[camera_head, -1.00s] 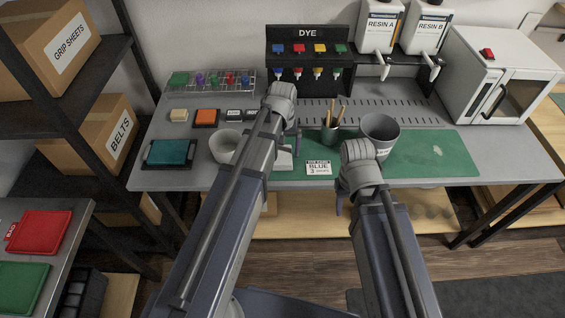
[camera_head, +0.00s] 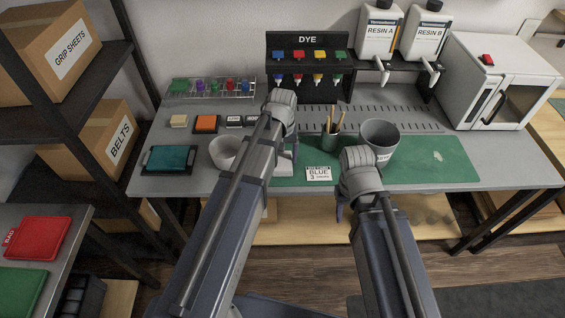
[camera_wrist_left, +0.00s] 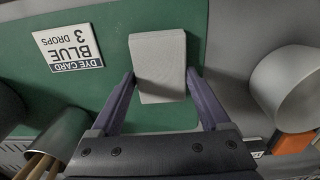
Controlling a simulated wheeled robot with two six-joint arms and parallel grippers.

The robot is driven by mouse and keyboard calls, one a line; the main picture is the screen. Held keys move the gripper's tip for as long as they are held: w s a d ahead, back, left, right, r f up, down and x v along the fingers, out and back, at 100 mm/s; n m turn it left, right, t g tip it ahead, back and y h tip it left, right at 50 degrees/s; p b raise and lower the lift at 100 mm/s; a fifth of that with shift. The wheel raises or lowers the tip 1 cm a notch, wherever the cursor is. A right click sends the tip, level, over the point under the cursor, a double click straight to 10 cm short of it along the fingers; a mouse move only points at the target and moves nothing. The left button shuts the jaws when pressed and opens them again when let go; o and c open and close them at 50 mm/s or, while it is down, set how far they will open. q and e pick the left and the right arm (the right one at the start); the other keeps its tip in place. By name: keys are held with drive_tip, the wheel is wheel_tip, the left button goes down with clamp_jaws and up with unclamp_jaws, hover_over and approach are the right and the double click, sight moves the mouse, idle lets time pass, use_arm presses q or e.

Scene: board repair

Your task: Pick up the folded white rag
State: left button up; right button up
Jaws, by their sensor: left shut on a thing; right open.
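The folded white rag (camera_wrist_left: 159,62) is a pale, block-like pad over the green mat (camera_wrist_left: 112,98) in the left wrist view. My left gripper (camera_wrist_left: 160,76) is shut on it, one purple finger against each side. I cannot tell whether the rag touches the mat. In the head view my left arm hides most of the rag and gripper; a pale edge of the rag (camera_head: 285,162) shows beside the arm. My right gripper (camera_head: 340,209) is mostly hidden behind its own wrist, over the bench's front edge; it is open.
A "BLUE 3 drops" dye card (camera_head: 318,173) lies right of the rag. A white bowl (camera_head: 226,152) stands to its left. A pencil cup (camera_head: 331,138) and a grey bucket (camera_head: 380,139) stand behind and right.

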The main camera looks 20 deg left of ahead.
sight(282, 159)
use_arm(q)
wheel_tip(282, 159, up, 10)
drive_tip(key=p, duration=1)
drive_tip(key=o, duration=0.8)
drive_tip(key=c, duration=0.5)
drive_tip(key=shift+c, duration=0.2)
drive_tip(key=shift+r, duration=0.15)
